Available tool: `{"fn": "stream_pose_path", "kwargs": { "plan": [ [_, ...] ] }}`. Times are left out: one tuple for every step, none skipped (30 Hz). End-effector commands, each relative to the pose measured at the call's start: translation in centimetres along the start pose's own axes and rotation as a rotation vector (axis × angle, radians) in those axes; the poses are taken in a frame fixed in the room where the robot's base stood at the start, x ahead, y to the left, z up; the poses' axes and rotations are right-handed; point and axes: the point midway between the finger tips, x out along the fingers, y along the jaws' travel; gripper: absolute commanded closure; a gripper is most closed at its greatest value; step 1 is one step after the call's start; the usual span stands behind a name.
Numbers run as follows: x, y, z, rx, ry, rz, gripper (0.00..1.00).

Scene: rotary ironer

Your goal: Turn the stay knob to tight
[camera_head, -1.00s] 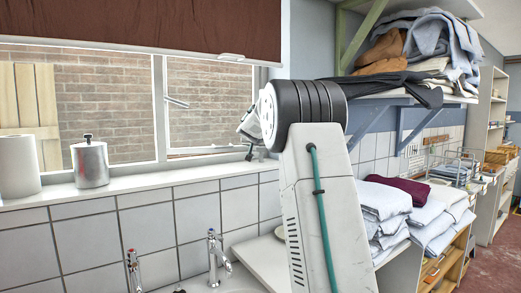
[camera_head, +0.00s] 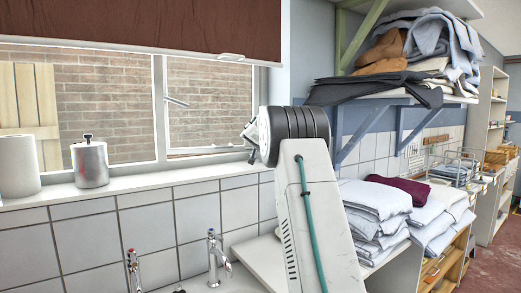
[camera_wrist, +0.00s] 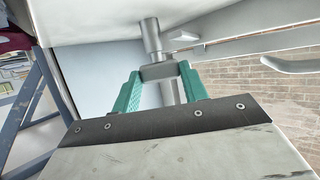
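In the wrist view, a grey metal fitting that I take for the stay knob (camera_wrist: 158,72) sits between the teal fingertips of my gripper (camera_wrist: 160,76). It fills the space between them and I see no gap on either side, so the gripper looks shut on it. A grey metal cylinder (camera_wrist: 150,36) stands beyond the fitting, and a narrower rod (camera_wrist: 172,93) shows behind it between the fingers. In the head view my wrist is at the right side of the window, and it hides the fingertips and the knob. No tight marking is readable.
The window frame (camera_head: 159,108) and tiled sill (camera_head: 130,190) lie left of my arm. A metal canister (camera_head: 90,165) and white roll (camera_head: 18,166) stand on the sill. Taps (camera_head: 214,255) are below. Shelves with folded linen (camera_head: 378,200) are close on the right.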

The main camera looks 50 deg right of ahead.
Motion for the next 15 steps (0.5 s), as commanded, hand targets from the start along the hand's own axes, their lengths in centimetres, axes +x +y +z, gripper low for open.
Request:
{"fn": "stream_pose_path", "kwargs": {
  "plan": [
    [0.0,0.0,0.01,0.0,0.0,0.0,0.79],
    [-0.01,0.0,0.01,0.0,0.0,0.0,0.79],
    [-0.01,-0.01,0.01,0.001,0.0,0.001,0.79],
    [-0.01,-0.02,0.02,0.002,0.0,0.003,0.79],
    [0.0,-0.03,0.02,0.003,-0.001,0.005,0.79],
    [0.0,-0.06,0.02,0.005,-0.001,0.009,0.79],
    [0.0,-0.08,0.01,0.005,0.0,0.014,0.79],
    [0.0,-0.11,0.01,0.008,0.0,0.02,0.79],
    [0.0,-0.15,0.02,0.013,0.0,0.031,0.79],
    [0.01,-0.19,0.04,0.017,0.0,0.041,0.79],
    [0.02,-0.27,0.06,0.021,0.0,0.051,0.79],
    [0.04,-0.34,0.1,0.027,-0.001,0.069,0.79],
    [0.05,-0.41,0.11,0.034,-0.001,0.084,0.79],
    [0.05,-0.46,0.09,0.041,0.0,0.101,0.79],
    [0.06,-0.5,0.06,0.051,0.0,0.126,0.79]
  ]
}}
